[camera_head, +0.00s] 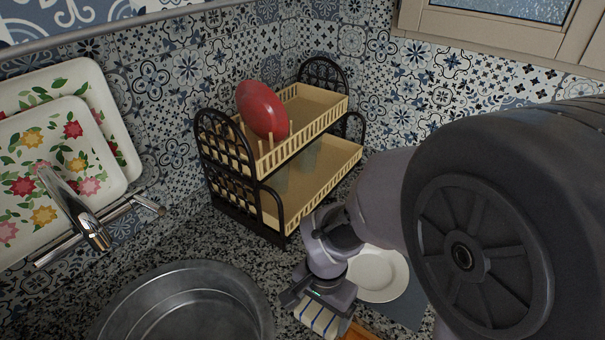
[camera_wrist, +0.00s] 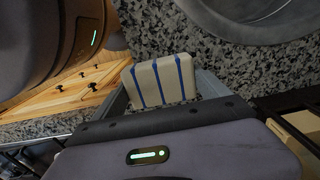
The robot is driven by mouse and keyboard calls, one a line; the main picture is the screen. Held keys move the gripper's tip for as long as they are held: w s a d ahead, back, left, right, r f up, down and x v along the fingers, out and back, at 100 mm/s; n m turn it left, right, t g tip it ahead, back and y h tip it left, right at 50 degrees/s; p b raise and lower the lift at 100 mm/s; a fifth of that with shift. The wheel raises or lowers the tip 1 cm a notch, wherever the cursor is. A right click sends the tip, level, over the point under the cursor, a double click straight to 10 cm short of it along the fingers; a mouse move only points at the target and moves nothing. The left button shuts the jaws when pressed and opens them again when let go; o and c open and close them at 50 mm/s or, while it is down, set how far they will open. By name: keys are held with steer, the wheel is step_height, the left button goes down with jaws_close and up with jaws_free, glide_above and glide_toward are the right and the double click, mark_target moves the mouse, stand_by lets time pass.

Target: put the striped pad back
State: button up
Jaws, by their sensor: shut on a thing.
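The striped pad (camera_head: 317,316) is a cream block with blue stripes, at the bottom of the head view below my gripper (camera_head: 318,291). In the wrist view, the pad (camera_wrist: 160,82) sits between the two fingers of my gripper (camera_wrist: 163,84), which is shut on it. Its striped face shows in full there, above speckled stone. I cannot tell whether the pad touches the counter. My arm hides part of the counter on the right.
A metal basin (camera_head: 185,268) lies left of my gripper. A black-and-cream two-tier rack (camera_head: 318,145) holds a red plate (camera_head: 262,109). A white plate (camera_head: 378,273) lies to the right. Floral trays (camera_head: 45,170) hang by a rail. Speckled counter (camera_head: 170,240) is clear between rack and basin.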

mark_target(310, 300)
steer(key=w, duration=0.1)
steer(key=w+a, duration=0.1)
steer(key=w, duration=0.1)
steer(key=w+f, duration=0.1)
steer(key=shift+w+a+b, duration=0.3)
steer(key=shift+w+b, duration=0.05)
steer(key=shift+f+b, duration=0.95)
steer(key=shift+f, duration=0.75)
steer(key=o, duration=1.1)
steer(key=shift+o, duration=0.2)
step_height(310, 300, up, 12)
steer(key=p, duration=0.5)
steer(key=s+d+r+n+t+y, duration=0.1)
steer(key=s+d+r+t, duration=0.2)
steer(key=s+r, duration=0.2)
steer(key=s+d+r+n+t, duration=0.2)
steer(key=s+d+r+t, duration=0.1)
steer(key=s+r, duration=0.3)
step_height(310, 300, up, 3)
steer(key=shift+s+d+f+y, duration=0.2)
steer(key=shift+d+y, duration=0.15)
steer(key=shift+y, duration=0.05)
steer(key=shift+f, duration=0.1)
